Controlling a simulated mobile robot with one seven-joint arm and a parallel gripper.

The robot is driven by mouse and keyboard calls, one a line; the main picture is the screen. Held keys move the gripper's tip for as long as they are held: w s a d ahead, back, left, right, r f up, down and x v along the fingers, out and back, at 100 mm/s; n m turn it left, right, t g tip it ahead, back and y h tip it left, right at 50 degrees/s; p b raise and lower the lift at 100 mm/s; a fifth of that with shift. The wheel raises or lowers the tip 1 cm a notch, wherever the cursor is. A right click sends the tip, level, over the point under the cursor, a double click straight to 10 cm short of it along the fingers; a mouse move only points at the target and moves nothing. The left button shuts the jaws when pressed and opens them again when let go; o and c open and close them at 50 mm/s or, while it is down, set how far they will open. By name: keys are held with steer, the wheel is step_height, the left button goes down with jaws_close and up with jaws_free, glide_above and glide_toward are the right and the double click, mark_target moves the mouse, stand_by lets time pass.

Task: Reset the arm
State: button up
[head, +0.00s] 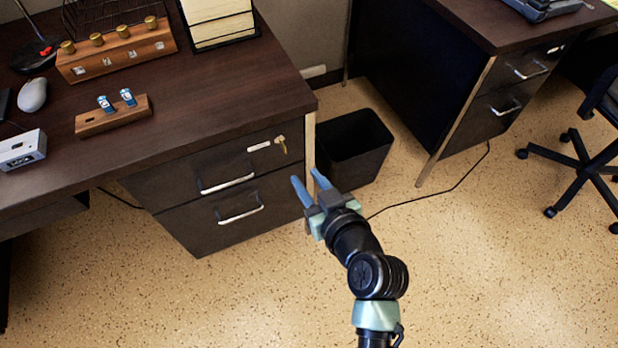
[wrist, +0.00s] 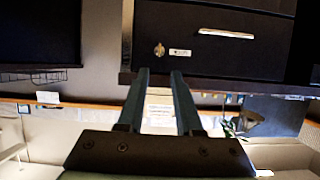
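My gripper (head: 308,184) is in front of the dark desk's drawers in the head view, over the floor near the black waste bin. Its two blue fingers stand apart with nothing between them. In the wrist view my gripper (wrist: 160,75) also shows open and empty, its fingers pointing toward the desk's edge and a drawer front. The arm reaches up from the bottom of the head view and touches nothing that I can see.
The dark desk (head: 215,95) holds a wooden block with brass knobs (head: 118,48), a small wooden rack with two blue-and-white items (head: 113,114) and a mouse (head: 33,95). A key sits in the drawer lock (head: 281,144). The waste bin (head: 352,150) stands beside the desk. Floor at lower right is clear.

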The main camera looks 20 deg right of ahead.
stand_by(0.3)
steer(key=w+a+r+t, duration=0.2)
steer(key=r, duration=0.7)
steer(key=w+a+r+n+t, duration=0.1)
steer(key=w+a+r+t, duration=0.15)
steer(key=r, duration=0.75)
steer(key=w+a+r+t, duration=0.1)
steer(key=w+a+r, duration=0.15)
steer(key=r, duration=0.65)
steer(key=s+a+r+t, duration=0.3)
steer(key=s+r, duration=0.1)
steer(key=r, duration=0.5)
steer(key=s+a+r+t, duration=0.2)
steer(key=s+r+t, duration=0.15)
steer(key=r, duration=0.55)
steer(key=s+a+r+t, duration=0.25)
steer(key=s+r, duration=0.25)
steer(key=r, duration=0.5)
step_height(320, 180, up, 26)
steer(key=p, duration=2.6)
steer(key=shift+w+m+g+p, duration=0.15)
steer(key=shift+m+g+p, duration=0.2)
steer(key=shift+m+p, duration=0.05)
